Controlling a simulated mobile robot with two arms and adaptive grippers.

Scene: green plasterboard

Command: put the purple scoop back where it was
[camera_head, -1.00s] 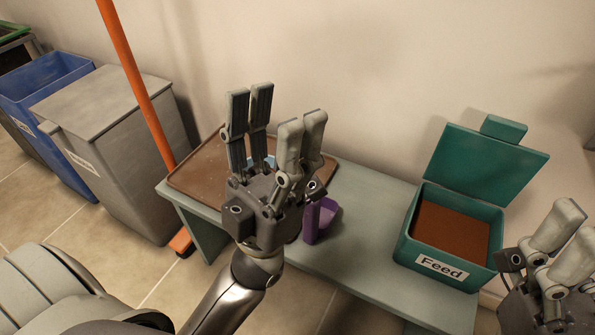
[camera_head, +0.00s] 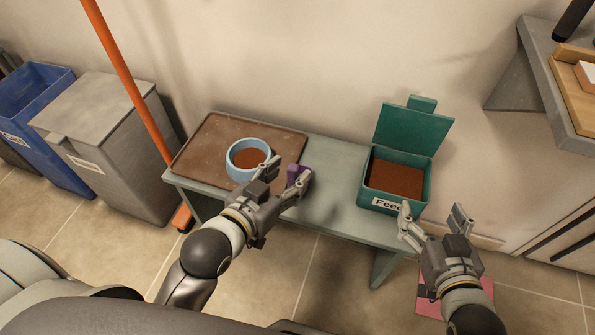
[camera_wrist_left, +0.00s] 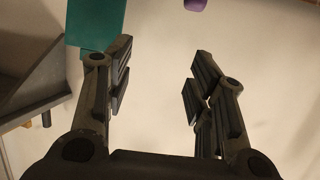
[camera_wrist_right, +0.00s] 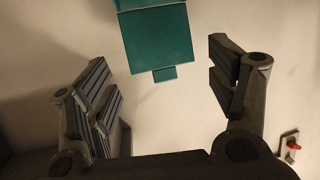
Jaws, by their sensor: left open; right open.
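The purple scoop (camera_head: 297,174) sits on the green-grey bench, just right of the brown mat. Part of it is hidden behind my left gripper (camera_head: 285,180), which is open in front of it in the head view. I cannot tell how far apart they are. A purple edge (camera_wrist_left: 195,4) shows at the top of the left wrist view, outside the fingers. The green feed box (camera_head: 368,192) stands open on the bench's right part, with brown feed inside. My right gripper (camera_head: 432,212) is open and empty in front of the feed box.
A pale blue bowl (camera_head: 233,165) of brown feed stands on the brown mat (camera_head: 205,145). The bench (camera_head: 335,180) is clear between scoop and feed box. An orange pole (camera_head: 125,75) and grey bin (camera_head: 110,125) stand left; a grey shelf (camera_head: 545,75) is at right.

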